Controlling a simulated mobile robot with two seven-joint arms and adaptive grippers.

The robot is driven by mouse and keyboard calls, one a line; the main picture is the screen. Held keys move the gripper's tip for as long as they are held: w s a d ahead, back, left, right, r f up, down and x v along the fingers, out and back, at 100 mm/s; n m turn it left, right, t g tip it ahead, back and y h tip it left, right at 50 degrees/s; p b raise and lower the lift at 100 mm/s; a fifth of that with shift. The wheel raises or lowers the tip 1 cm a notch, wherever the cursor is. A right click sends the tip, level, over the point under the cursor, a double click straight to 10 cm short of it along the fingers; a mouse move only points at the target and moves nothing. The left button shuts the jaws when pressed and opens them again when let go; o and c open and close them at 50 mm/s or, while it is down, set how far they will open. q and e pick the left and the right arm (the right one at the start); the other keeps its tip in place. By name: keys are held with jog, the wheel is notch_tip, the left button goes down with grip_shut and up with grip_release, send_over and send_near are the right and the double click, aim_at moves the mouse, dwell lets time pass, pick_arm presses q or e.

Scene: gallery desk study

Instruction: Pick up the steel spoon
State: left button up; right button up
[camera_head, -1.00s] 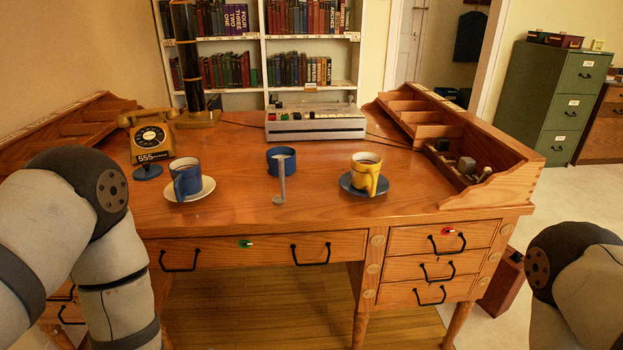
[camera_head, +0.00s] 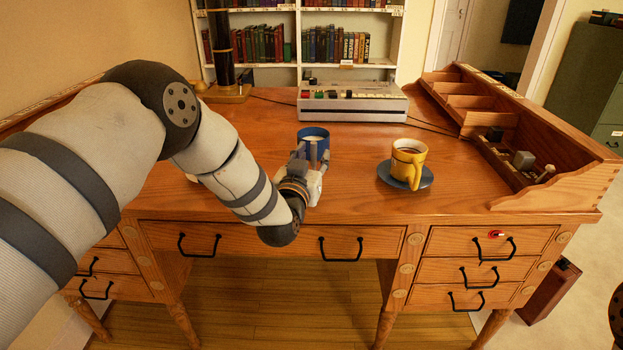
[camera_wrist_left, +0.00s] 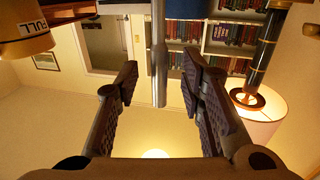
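The steel spoon (camera_wrist_left: 158,62) shows as a grey handle hanging into the upper middle of the left wrist view. My left gripper (camera_wrist_left: 160,85) is open, with one finger on each side of the handle and visible gaps between. In the head view my left gripper (camera_head: 314,160) is at the front of the blue mug (camera_head: 304,139) in the middle of the desk. There the gripper largely hides the spoon. The mug's blue side also shows at the top of the left wrist view (camera_wrist_left: 188,8). My right gripper is out of view.
A yellow mug (camera_head: 408,160) stands on a dark saucer (camera_head: 428,178) to the right on the desk (camera_head: 360,205). A grey machine (camera_head: 352,104) is behind the blue mug. A wooden organiser (camera_head: 560,188) lines the right side. My left arm covers the desk's left part.

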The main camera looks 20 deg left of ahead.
aim_at(314, 144)
pick_arm(q)
jog(key=shift+w, duration=0.6)
grip_shut()
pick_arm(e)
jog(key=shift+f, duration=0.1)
pick_arm(q)
jog(key=shift+r, duration=0.15)
jog(key=shift+r, duration=0.35)
jog(key=r, duration=0.3)
jog(key=shift+s+r+p, duration=0.25)
jog(key=shift+p, duration=0.15)
jog(key=s+d+r+p, duration=0.3)
jog(key=s+r, duration=0.5)
jog(key=s, duration=0.5)
jog(key=shift+d+r, duration=0.25)
jog(key=shift+d, duration=0.3)
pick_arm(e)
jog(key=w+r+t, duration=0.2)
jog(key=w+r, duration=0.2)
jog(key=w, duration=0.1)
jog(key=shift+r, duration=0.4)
